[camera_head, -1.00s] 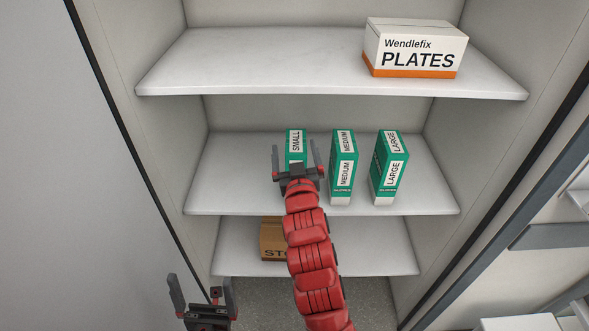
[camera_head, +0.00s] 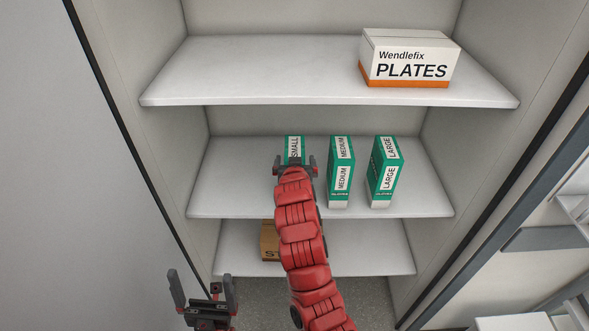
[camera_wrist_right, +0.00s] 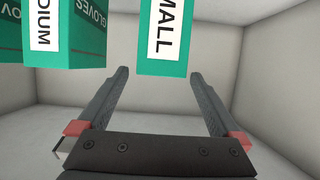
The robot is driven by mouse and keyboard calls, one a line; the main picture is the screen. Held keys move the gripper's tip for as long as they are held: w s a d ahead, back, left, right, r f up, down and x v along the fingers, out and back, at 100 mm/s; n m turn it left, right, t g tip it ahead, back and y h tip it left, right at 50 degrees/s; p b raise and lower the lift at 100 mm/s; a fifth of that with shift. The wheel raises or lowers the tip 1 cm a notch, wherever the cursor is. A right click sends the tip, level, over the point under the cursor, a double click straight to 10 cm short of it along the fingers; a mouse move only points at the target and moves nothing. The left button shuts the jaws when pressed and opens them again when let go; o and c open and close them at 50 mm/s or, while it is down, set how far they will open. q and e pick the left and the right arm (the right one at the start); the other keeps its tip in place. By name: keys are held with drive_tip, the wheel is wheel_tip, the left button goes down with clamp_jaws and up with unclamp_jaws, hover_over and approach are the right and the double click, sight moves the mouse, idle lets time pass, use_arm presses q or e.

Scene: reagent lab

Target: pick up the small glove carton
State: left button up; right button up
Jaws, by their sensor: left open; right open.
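The small glove carton (camera_head: 295,146) is green with a white SMALL label and stands on the middle shelf, left of the other glove cartons. My right gripper (camera_head: 294,161) is open in front of it, one finger to each side in the head view, and hides its lower part. In the right wrist view the small carton (camera_wrist_right: 167,40) shows just beyond and between the open fingertips (camera_wrist_right: 159,75). Nothing is gripped. My left gripper (camera_head: 200,280) is open and empty at the lower left, away from the shelves.
A medium glove carton (camera_head: 341,170) stands close right of the small one, with a large glove carton (camera_head: 385,172) beyond it. The PLATES box (camera_head: 410,60) is on the upper shelf (camera_head: 250,70). A brown box (camera_head: 269,241) sits below. The middle shelf's left part is clear.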

sight(295, 155)
drive_tip(key=shift+p+x, duration=0.3)
drive_tip(key=shift+x, duration=0.9)
drive_tip(key=shift+w+f+p, duration=0.3)
drive_tip(key=shift+w+p, duration=0.35)
drive_tip(key=p+x, duration=0.1)
drive_tip(key=x, duration=0.2)
drive_tip(key=shift+w+f+p, duration=0.1)
drive_tip(key=shift+f+p, duration=0.15)
drive_tip(key=shift+p, duration=0.05)
drive_tip(key=shift+w+f, duration=0.25)
clamp_jaws()
drive_tip(key=shift+r, duration=0.1)
